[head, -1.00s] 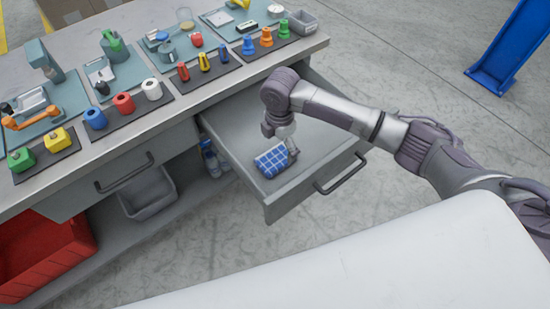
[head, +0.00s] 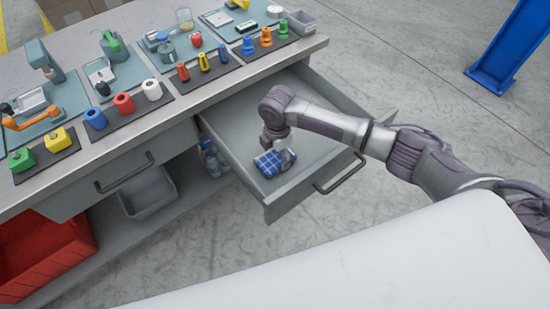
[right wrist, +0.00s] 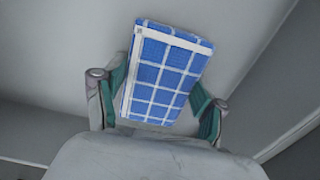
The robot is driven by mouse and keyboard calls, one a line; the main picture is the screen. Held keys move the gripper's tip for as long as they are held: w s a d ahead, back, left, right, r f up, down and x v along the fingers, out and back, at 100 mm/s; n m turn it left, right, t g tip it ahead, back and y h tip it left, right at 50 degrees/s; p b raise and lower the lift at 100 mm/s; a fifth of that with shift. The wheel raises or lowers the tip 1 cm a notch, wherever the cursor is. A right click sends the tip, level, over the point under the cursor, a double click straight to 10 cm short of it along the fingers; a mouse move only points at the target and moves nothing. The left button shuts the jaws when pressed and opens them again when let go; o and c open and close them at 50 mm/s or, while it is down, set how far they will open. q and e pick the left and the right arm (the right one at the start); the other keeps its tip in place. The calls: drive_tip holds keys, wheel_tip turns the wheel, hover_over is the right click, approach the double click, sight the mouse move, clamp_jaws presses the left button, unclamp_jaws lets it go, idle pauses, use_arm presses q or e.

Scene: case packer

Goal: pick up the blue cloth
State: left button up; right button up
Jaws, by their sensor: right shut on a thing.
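The blue cloth (head: 268,163) is folded, with a white grid pattern, and lies in the open drawer (head: 232,136) near its front. My right gripper (head: 284,158) reaches down into the drawer at the cloth. In the right wrist view the cloth (right wrist: 168,75) sits between the two fingers of my right gripper (right wrist: 160,103), which is shut on it. The finger on the left touches the cloth's edge. Whether the cloth is clear of the drawer floor cannot be told. My left gripper is not in view.
The drawer's front panel with its handle (head: 340,174) stands close to my right arm. The bench top (head: 180,98) behind holds several coloured parts on trays. A grey bin (head: 148,192) and a red crate (head: 42,257) sit below the bench.

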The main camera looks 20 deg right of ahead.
sight(277, 156)
drive_tip(key=shift+c, duration=1.1)
drive_tip(key=shift+r, duration=0.15)
wheel_tip(277, 156, up, 10)
